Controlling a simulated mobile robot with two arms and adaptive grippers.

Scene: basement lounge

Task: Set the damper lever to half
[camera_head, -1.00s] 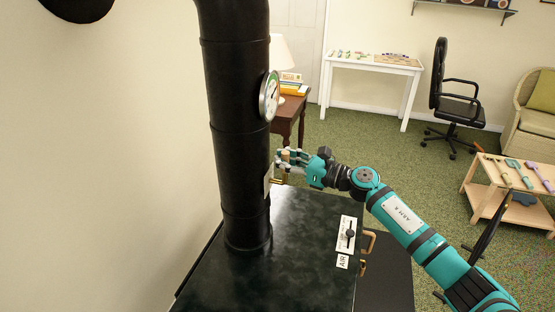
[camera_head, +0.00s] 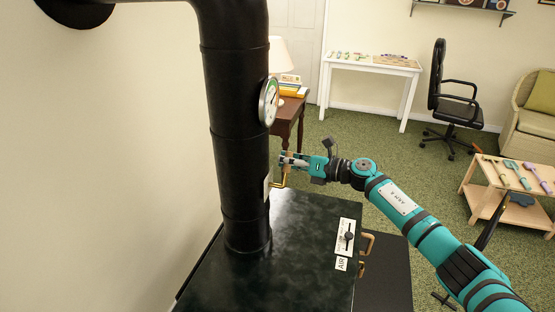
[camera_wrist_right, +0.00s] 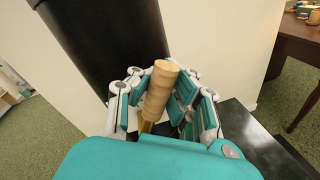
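The damper lever is a brass rod (camera_head: 281,184) with a wooden handle, on the right side of the black stovepipe (camera_head: 238,130). In the right wrist view the wooden handle (camera_wrist_right: 159,88) stands between my right gripper's bent fingers, tilted a little, with the brass below it. My right gripper (camera_head: 291,160) is around the handle, close to the pipe. Finger pads are near the handle on both sides; whether they press on it I cannot tell. A pale plate (camera_head: 267,187) on the pipe beside the lever is seen edge-on, its marks unreadable. My left gripper is not in view.
A round gauge (camera_head: 269,101) sits on the pipe above the lever. The dark stove top (camera_head: 290,250) lies below, with an AIR slider plate (camera_head: 346,237) and brass handles at its right edge. A side table (camera_head: 287,118) with a lamp stands behind.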

